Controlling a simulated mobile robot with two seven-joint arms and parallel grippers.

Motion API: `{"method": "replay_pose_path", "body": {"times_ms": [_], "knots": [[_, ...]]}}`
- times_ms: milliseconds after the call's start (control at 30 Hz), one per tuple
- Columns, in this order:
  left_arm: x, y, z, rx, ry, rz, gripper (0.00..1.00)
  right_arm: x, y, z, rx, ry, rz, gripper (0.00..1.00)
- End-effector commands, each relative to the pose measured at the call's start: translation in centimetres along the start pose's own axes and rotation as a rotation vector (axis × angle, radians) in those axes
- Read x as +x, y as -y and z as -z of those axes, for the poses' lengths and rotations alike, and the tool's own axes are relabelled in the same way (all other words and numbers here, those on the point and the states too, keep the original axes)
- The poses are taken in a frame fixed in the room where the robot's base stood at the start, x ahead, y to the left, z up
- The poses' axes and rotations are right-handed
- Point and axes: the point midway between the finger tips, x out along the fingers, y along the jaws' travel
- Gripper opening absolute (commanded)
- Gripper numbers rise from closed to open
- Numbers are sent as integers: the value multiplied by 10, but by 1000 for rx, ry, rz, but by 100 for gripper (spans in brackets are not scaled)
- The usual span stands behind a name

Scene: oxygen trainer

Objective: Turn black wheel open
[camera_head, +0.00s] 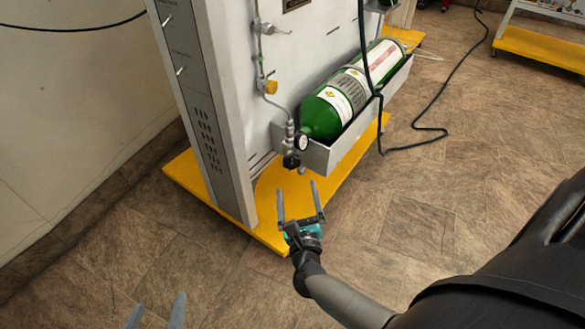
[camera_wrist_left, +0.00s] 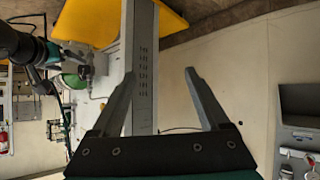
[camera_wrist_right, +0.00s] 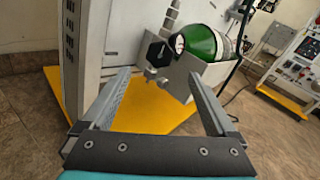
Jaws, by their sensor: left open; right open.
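The black wheel (camera_head: 291,161) sits at the near end of the green cylinder (camera_head: 325,110), low on the grey panel. In the right wrist view the black wheel (camera_wrist_right: 154,50) is ahead, just beyond the fingertips and between them. My right gripper (camera_head: 297,190) is open and empty, just below and in front of the wheel, apart from it. My left gripper (camera_head: 155,308) is open at the bottom left of the head view, with only its fingertips showing. It also shows open and empty in the left wrist view (camera_wrist_left: 158,85), far from the wheel.
A round gauge (camera_head: 302,143) and metal pipe fittings (camera_head: 290,130) sit close to the wheel. The cylinder lies in a grey tray (camera_head: 345,150). A yellow base (camera_head: 265,232) juts out below. A dark hose (camera_head: 430,135) trails on the floor at right. Floor at left is clear.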

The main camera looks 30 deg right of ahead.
Motion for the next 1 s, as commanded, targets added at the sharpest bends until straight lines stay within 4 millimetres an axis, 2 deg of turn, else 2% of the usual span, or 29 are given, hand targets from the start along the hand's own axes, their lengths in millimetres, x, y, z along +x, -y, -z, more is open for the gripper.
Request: {"method": "replay_pose_path", "body": {"times_ms": [200, 600, 1000], "knots": [[4, -12, 4, -15, -119, -32, 78, 28, 0, 1, -1, 2, 1, 93], [0, -31, 16, -56, -340, -83, 78, 70, 0, 1, -2, 1, 0, 93], [-10, -41, 23, -92, -491, -110, 78, 94, 0, 1, -2, 0, -1, 93]]}}
